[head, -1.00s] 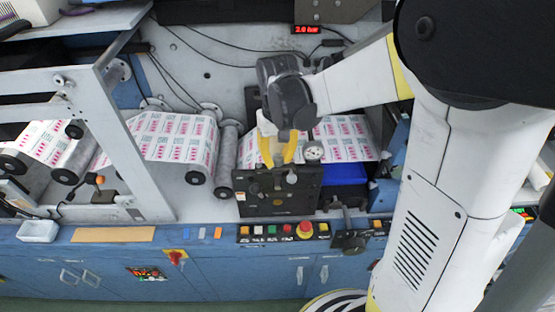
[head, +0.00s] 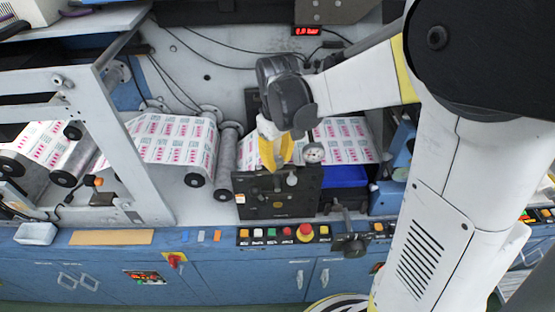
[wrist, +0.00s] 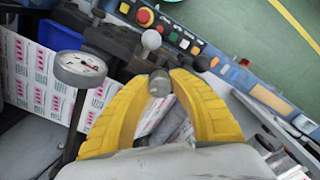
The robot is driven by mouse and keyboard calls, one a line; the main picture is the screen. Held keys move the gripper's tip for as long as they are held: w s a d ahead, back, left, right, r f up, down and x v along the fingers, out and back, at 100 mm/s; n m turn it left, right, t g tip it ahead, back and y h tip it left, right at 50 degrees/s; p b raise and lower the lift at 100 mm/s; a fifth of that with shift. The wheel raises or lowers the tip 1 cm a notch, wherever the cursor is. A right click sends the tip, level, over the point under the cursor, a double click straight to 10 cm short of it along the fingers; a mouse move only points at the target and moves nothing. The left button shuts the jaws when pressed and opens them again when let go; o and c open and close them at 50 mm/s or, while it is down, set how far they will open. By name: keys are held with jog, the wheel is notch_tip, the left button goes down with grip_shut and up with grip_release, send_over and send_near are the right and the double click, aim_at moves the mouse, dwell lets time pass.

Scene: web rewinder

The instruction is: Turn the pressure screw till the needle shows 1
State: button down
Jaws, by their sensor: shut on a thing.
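My gripper (head: 276,163) points down at the dark machine panel, and its yellow fingers also show in the wrist view (wrist: 160,84). The fingers are shut on the grey head of the pressure screw (wrist: 159,82), one on each side. In the head view the fingers hide the screw. The round pressure gauge (head: 314,153) stands just right of the gripper. In the wrist view the gauge (wrist: 80,68) has a white dial, tilted away, and its needle is too small to read. A small red display (head: 306,31) at the back has blurred digits.
A ball-topped lever (wrist: 151,40) stands close beyond the fingertips. The button row with a red emergency stop (head: 305,231) runs along the front edge. Printed web (head: 173,137) and rollers lie to the left, a blue block (head: 343,175) to the right.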

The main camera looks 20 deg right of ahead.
aim_at(278, 159)
jog(key=c, duration=1.1)
grip_release()
jog(key=shift+r, duration=0.1)
notch_tip(278, 159, up, 12)
jog(key=s+f+m+t+b, duration=0.2)
jog(key=s+f+t+b, duration=0.1)
jog(key=s+f+b, duration=0.3)
jog(key=s+f+m+t+b, duration=0.2)
jog(key=s+f+t+b, duration=0.2)
jog(key=f+b, duration=0.5)
notch_tip(278, 159, down, 3)
jog(key=s, duration=0.2)
jog(key=shift+s+f+b, duration=0.15)
jog(key=shift+s+b, duration=0.2)
jog(key=shift+b, duration=0.05)
